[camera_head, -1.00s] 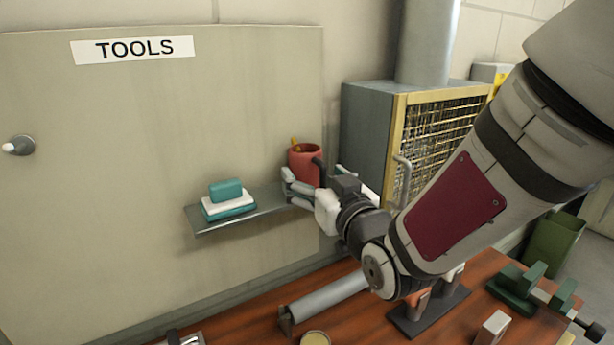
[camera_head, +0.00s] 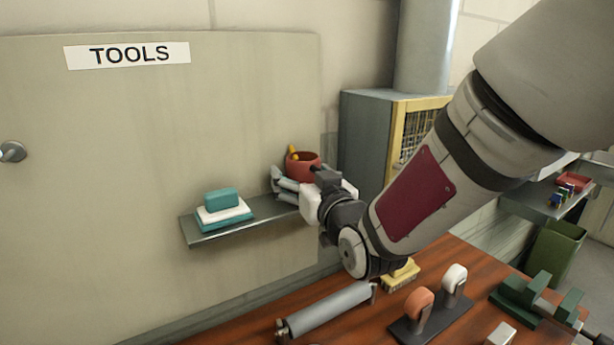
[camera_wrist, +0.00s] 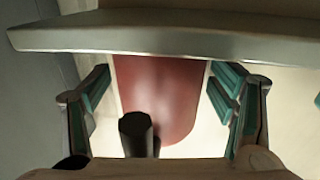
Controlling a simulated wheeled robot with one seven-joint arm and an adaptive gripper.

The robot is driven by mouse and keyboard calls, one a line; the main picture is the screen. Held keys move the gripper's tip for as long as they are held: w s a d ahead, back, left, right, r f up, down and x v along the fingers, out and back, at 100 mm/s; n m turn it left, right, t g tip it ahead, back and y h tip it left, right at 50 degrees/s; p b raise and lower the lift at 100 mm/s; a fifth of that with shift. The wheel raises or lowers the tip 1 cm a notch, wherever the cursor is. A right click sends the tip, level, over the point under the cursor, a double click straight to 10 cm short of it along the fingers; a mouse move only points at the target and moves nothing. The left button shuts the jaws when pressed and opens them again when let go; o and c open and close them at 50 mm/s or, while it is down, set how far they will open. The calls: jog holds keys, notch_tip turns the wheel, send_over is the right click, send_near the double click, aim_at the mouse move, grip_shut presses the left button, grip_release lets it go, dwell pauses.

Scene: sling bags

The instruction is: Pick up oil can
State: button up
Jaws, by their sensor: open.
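The oil can appears to be the red rounded container (camera_head: 303,167) with a small yellow part on top, at the right end of the wall shelf (camera_head: 215,237). My gripper (camera_head: 285,187) is at the can and covers its lower part in the head view. In the wrist view the red body (camera_wrist: 165,95) shows between my two open fingers (camera_wrist: 160,105), with a gap on each side. A dark cylindrical part (camera_wrist: 136,132) sticks out in front of the red body. The shelf edge (camera_wrist: 150,40) crosses the top of the wrist view.
A teal and white stack (camera_head: 222,211) sits on the shelf to the left. A grey heater (camera_head: 365,140) with a yellow-framed grille stands close on the right. Below is a wooden bench (camera_head: 345,325) with a grey roller (camera_head: 325,310), a tape stand (camera_head: 430,325) and a green vise (camera_head: 535,300).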

jog(key=c, duration=1.5)
jog(key=shift+r, duration=0.1)
